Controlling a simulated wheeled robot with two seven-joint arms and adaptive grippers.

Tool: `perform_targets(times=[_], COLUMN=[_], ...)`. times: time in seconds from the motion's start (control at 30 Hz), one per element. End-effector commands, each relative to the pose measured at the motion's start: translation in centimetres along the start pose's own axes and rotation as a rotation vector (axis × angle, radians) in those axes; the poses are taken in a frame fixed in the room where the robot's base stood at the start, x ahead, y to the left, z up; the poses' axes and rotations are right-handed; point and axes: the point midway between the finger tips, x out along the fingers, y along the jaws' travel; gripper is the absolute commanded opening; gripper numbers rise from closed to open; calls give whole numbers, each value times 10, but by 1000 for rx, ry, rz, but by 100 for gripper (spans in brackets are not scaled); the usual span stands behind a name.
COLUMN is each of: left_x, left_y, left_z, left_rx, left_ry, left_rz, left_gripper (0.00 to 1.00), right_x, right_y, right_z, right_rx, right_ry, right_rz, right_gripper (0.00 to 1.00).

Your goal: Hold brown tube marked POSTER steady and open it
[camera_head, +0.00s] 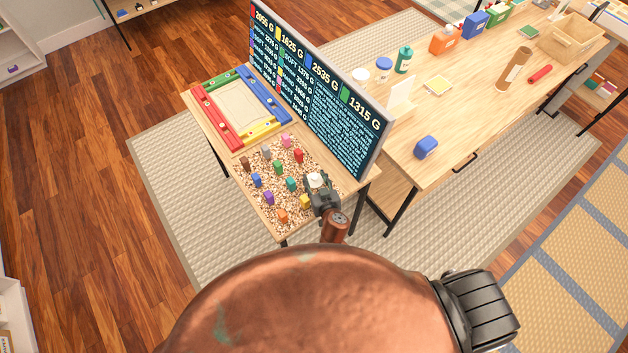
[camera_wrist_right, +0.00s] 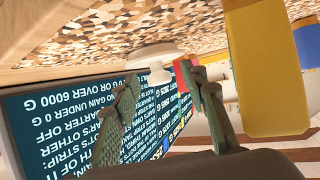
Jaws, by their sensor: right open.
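The brown tube (camera_head: 514,69) stands on the long wooden table toward the upper right in the head view, slightly tilted in the picture. Its marking is too small to read. A short red cylinder (camera_head: 540,74) lies beside it, apart from it. My right gripper (camera_head: 317,184) is far from the tube, low over the small table's speckled board, next to a small white piece (camera_head: 314,179). In the right wrist view its fingers (camera_wrist_right: 162,92) are apart, with the white piece (camera_wrist_right: 155,78) beyond and between the tips. I see no grip on it. My left gripper is not in view.
Several coloured blocks stand on the speckled board (camera_head: 247,162); a yellow block (camera_wrist_right: 265,75) is close beside my right gripper. A tall dark sign (camera_head: 318,88) divides the small table from the long table. A blue block (camera_head: 426,146), bottles and a wooden bin (camera_head: 571,40) stand there.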

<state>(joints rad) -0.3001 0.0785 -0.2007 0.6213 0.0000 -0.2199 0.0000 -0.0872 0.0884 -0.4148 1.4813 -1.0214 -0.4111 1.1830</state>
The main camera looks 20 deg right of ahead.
Motion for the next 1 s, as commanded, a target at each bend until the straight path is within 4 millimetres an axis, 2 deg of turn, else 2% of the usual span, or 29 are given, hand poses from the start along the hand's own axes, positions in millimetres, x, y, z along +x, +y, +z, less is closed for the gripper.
perform_targets(times=[0.1, 0.37, 0.87, 1.0], left_x=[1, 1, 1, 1], left_y=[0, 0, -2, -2], left_z=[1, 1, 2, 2], left_rx=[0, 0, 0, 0], left_ry=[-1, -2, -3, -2], left_rz=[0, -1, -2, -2], left_gripper=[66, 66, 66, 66], right_x=[10, 12, 11, 11], right_y=[0, 0, 0, 0], right_z=[0, 0, 0, 0], right_rx=[-1, 0, 0, 0], right_ry=[0, 0, 0, 0], right_rz=[0, 0, -1, -1], right_gripper=[40, 39, 5, 5])
